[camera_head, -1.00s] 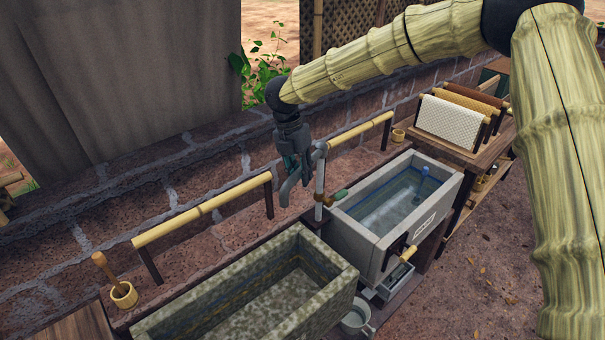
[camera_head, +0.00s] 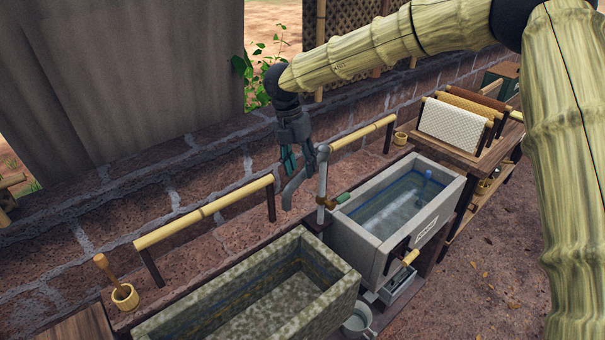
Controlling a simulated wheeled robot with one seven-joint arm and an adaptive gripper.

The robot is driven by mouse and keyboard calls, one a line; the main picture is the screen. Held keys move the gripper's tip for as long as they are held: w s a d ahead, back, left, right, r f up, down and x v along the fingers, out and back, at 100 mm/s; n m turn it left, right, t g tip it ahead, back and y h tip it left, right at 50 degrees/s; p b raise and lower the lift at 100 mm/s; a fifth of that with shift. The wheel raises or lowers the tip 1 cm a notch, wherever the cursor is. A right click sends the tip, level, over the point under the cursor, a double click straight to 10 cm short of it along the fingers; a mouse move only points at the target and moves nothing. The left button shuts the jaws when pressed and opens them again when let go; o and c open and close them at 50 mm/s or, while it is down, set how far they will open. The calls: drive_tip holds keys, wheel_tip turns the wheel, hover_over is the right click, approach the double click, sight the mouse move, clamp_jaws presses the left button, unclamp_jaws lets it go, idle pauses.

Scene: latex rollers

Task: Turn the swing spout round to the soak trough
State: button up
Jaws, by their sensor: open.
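The grey swing spout (camera_head: 296,186) hangs from the top of an upright pipe (camera_head: 322,182) between two troughs. Its bent outlet points left and down, near the back right corner of the mossy stone trough (camera_head: 340,296). A pale grey trough (camera_head: 343,232) holding water stands right of the pipe; its label is too small to read, so I cannot tell which is the soak trough. My gripper (camera_head: 298,168) points down at the spout with its teal fingers apart. It overlaps the spout's upper part in view; I cannot tell whether they touch.
Bamboo rails (camera_head: 205,212) run along the brick wall behind the troughs. A green-handled valve (camera_head: 338,198) sticks out from the pipe toward the pale trough.

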wheel_tip(320, 180, up, 8)
drive_tip(key=a, duration=0.1)
drive_tip(key=shift+w+a+r, duration=0.2)
drive_tip(key=shift+w, duration=0.15)
